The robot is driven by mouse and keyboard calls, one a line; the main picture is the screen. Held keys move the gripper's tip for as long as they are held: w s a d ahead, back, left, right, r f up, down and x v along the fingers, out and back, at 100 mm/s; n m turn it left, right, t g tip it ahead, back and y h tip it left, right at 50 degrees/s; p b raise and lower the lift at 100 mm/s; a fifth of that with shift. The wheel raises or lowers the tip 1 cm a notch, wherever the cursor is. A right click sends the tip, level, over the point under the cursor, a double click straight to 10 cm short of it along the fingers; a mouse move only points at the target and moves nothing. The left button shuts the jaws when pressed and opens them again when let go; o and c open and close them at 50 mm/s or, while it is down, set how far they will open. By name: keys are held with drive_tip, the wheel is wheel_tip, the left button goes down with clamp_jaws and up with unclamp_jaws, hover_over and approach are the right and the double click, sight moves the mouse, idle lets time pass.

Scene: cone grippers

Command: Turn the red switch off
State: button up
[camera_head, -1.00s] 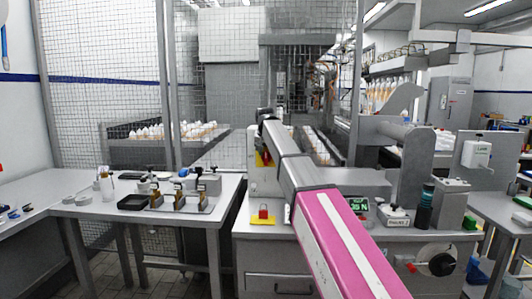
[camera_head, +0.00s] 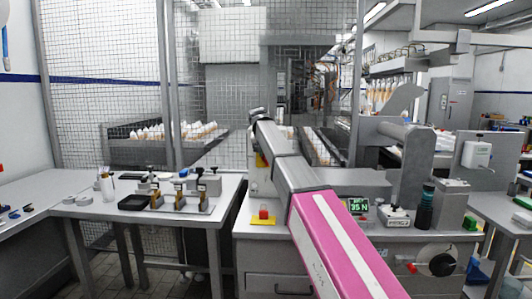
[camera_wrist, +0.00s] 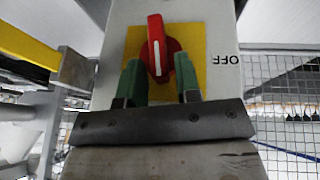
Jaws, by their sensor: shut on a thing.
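The red switch (camera_wrist: 163,47) is a rotary knob with a white line, on a yellow plate (camera_wrist: 193,40) fixed to a pale box. Its white line runs nearly up and down in the wrist view. The word OFF (camera_wrist: 226,60) stands upside down to the right of the plate. My gripper (camera_wrist: 160,80) has its green fingertips on either side of the knob's lower part and is shut on it. In the head view, my arm hides the knob, and only part of the yellow plate (camera_head: 261,160) shows.
A red block on a yellow base (camera_head: 263,217) stands on the bench below the box. A green display (camera_head: 358,205) and a dark bottle (camera_head: 425,205) stand to the right. A side table (camera_head: 90,205) at left holds a black tray and small fixtures. Wire mesh fencing stands behind.

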drive_tip(key=a+f+n+h, duration=0.1)
drive_tip(key=h, duration=0.4)
drive_tip(key=f+n+t+h, duration=0.1)
drive_tip(key=h, duration=0.3)
drive_tip(key=a+f+n+h, duration=0.1)
drive_tip(key=h, duration=0.4)
drive_tip(key=shift+a+f+n+t+h, duration=0.3)
drive_tip(key=shift+a+f+n, duration=0.05)
drive_tip(key=shift+f+n, duration=0.05)
drive_tip(key=shift+c, duration=0.2)
drive_tip(key=shift+h, duration=0.4)
drive_tip(key=shift+c, duration=0.4)
drive_tip(key=o, duration=0.8)
drive_tip(key=shift+w+d, duration=0.1)
drive_tip(key=shift+d, duration=0.1)
drive_tip(key=shift+a+t, duration=0.3)
